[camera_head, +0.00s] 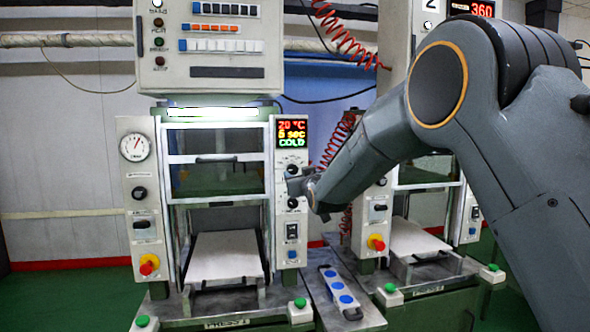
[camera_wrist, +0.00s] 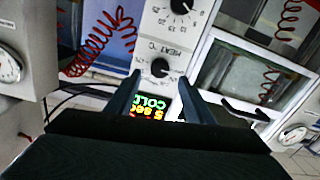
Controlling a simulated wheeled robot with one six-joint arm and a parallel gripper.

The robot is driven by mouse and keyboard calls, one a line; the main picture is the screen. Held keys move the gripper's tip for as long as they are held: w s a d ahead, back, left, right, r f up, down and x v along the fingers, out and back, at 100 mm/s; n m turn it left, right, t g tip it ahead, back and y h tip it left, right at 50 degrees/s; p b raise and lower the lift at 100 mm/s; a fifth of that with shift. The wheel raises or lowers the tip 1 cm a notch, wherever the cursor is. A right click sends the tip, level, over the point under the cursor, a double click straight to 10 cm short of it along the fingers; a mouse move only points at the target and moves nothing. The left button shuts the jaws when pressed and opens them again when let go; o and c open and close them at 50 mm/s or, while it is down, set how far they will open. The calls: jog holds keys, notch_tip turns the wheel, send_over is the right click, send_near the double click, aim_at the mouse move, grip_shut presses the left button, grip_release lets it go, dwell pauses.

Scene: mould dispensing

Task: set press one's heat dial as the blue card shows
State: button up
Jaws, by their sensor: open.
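Press one (camera_head: 225,320) stands at left in the head view. Its display (camera_head: 292,133) reads 20 °C, 5 sec and COLD. On the panel below are an upper dial (camera_head: 291,170) and a lower dial (camera_head: 292,203). My gripper (camera_head: 298,187) is in front of this panel, partly covering it. In the wrist view my open gripper (camera_wrist: 160,77) has its fingers on either side of a black dial (camera_wrist: 160,68), with nothing seen held; contact cannot be told. A HEAT °C label (camera_wrist: 170,46) lies between this dial and another scaled dial (camera_wrist: 181,5). I cannot make out a blue card.
A second press (camera_head: 428,240) stands at right, partly behind my arm. A light strip with blue discs (camera_head: 339,285) lies between the presses. Red coiled hoses (camera_head: 345,35) hang nearby. Press one has a red stop button (camera_head: 148,265) and green buttons (camera_head: 300,303).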

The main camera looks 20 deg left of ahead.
aim_at(294, 170)
jog(key=shift+p+x, duration=0.95)
jog(key=shift+x, duration=1.85)
jog(key=shift+d, duration=0.1)
jog(key=c, duration=1)
